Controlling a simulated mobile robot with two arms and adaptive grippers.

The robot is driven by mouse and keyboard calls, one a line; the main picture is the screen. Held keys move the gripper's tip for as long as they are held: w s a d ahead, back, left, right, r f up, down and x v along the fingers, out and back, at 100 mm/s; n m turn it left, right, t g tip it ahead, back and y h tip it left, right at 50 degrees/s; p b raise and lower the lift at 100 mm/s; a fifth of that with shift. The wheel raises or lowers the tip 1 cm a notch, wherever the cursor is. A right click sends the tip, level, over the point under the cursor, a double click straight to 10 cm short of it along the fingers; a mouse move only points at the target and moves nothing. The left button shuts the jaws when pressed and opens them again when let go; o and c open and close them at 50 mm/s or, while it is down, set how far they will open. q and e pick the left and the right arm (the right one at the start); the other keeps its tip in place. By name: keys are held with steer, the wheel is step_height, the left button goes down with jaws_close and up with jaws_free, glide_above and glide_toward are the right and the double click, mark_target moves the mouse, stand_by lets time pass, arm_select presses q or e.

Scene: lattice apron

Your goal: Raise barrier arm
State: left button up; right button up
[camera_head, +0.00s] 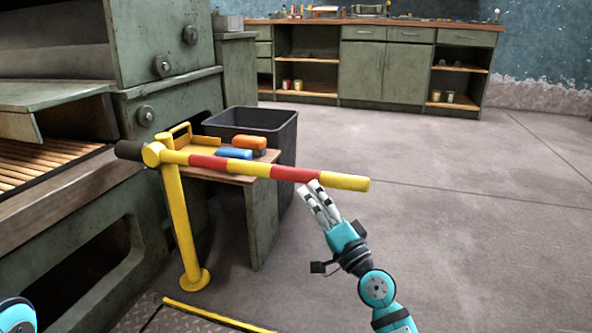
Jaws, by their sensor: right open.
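The barrier arm (265,170) is a yellow and red striped bar. It lies nearly level, sloping slightly down to its free yellow end at the right. It joins a yellow post (180,225) at a yellow hub, with a dark counterweight (130,150) on the left. My right gripper (317,190) is open, with its pale fingers close to the bar near its last red band and the yellow end. I cannot tell whether they touch the bar. My left gripper is not in view; a turquoise part of mine shows at the lower left corner.
A small table (262,167) behind the bar holds a blue item (234,153), an orange item (250,142) and a yellow tray. A dark bin (285,130) stands behind it. A green machine (165,95) fills the left. The floor at the right is clear.

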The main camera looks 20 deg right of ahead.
mark_target(296, 175)
steer(key=x, duration=0.7)
steer(key=shift+w+a+r+b, duration=0.1)
steer(key=shift+w+b, duration=0.2)
steer(key=shift+w, duration=0.05)
steer(key=shift+c, duration=0.4)
jaws_close()
